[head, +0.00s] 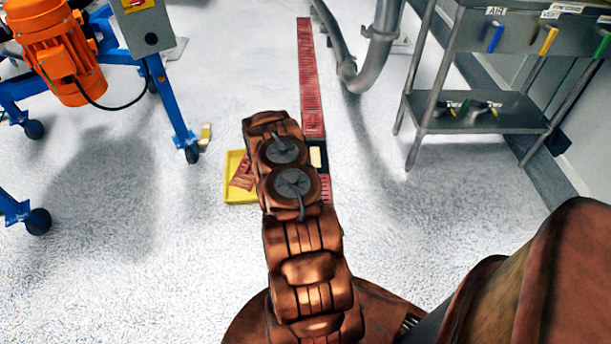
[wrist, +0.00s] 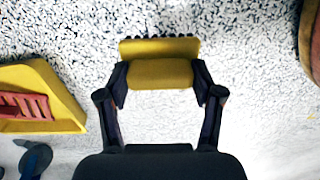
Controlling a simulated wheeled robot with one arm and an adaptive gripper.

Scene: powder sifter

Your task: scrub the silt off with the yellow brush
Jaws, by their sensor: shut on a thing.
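The yellow brush (wrist: 158,65) shows in the wrist view as a yellow block with dark bristle tips along its far edge. My gripper (wrist: 160,82) is shut on it, with one finger at each end. Pale speckled floor shows around the brush. In the head view my arm covers the gripper and I cannot make out the brush in it. A pale block (head: 316,157) shows in a dark gap in the red grating line, just right of my arm. I cannot tell whether it is silt.
A yellow tray (head: 229,188) holds a red grating piece; it also shows in the wrist view (wrist: 66,98). Red grating (head: 310,80) runs away across the floor. A small yellow item (head: 205,136) lies by the blue wheeled frame (head: 172,105). A steel table (head: 480,112) stands right.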

